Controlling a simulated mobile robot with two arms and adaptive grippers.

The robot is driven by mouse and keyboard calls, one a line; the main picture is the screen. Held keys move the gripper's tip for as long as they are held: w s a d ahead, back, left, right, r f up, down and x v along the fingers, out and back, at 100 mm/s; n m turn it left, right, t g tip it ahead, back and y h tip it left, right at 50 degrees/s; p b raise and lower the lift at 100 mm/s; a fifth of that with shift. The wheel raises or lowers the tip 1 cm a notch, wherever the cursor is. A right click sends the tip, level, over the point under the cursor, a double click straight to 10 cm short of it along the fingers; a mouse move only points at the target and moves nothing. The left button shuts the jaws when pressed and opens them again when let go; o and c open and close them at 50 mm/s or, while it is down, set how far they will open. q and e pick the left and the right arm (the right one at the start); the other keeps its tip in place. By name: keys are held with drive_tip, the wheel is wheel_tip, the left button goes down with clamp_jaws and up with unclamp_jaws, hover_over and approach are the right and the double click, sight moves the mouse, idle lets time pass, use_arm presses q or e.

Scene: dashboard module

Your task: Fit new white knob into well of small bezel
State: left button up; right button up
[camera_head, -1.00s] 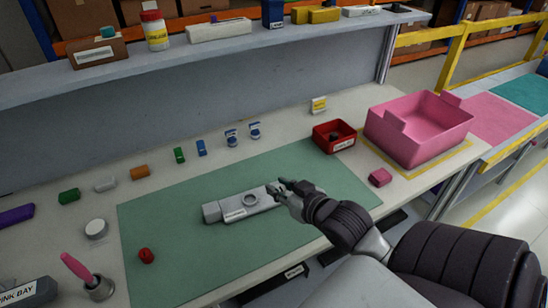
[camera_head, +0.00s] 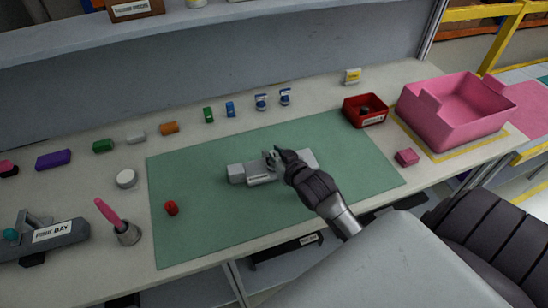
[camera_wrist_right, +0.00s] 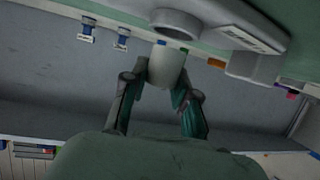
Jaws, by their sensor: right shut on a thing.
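The grey module (camera_head: 238,174) lies on the green mat, with a label on its front. My right gripper (camera_head: 273,157) is over its middle and hides part of it. In the right wrist view the gripper (camera_wrist_right: 162,90) is shut on a pale cylindrical knob (camera_wrist_right: 168,68). The knob is too small to make out in the head view. My left gripper is not in view.
A white round piece (camera_head: 126,178) and a red knob (camera_head: 171,208) lie left. A pink-handled tool stands in a holder (camera_head: 128,234). Several small coloured blocks line the back. A red bin (camera_head: 365,112) and pink crate (camera_head: 455,112) are at right. The mat's right part is clear.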

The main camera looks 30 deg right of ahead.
wheel_tip(320, 180, down, 2)
drive_tip(key=shift+f, duration=0.1)
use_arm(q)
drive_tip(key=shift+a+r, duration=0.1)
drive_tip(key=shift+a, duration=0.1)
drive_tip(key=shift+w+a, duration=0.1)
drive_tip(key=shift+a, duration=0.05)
use_arm(e)
drive_tip(key=shift+f, duration=0.1)
drive_tip(key=o, duration=0.8)
drive_tip(key=shift+s, duration=0.15)
drive_tip(key=b+v, duration=0.1)
drive_tip(key=v, duration=1.1)
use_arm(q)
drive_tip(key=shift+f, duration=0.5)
